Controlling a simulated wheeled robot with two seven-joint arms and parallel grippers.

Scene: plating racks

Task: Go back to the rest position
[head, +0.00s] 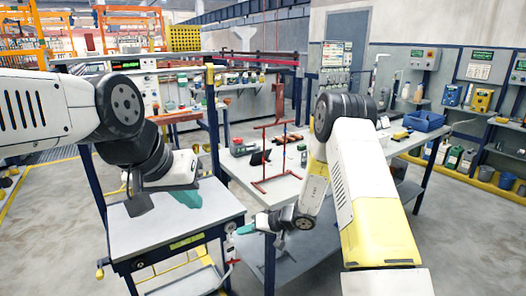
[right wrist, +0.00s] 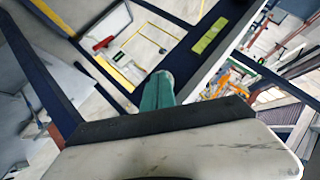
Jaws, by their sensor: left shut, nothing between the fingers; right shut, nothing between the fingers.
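My left gripper (head: 188,197), with teal fingers, is shut and empty. It hangs over the grey-topped workbench at the left, pointing down; I cannot tell how far above the top it is. My right gripper (head: 246,228) is shut and empty. It is low, by the gap between the left workbench and the right table, with my right arm folded down from the right. In the right wrist view its teal fingertip (right wrist: 157,92) shows beyond the dark gripper body.
The grey workbench (head: 165,240) is bare in front. A red rack frame (head: 258,165) stands on the table behind, near a small black item. A blue bin (head: 425,121) sits at the back right. Shelves with bottles line the right wall. Open floor lies at the lower left.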

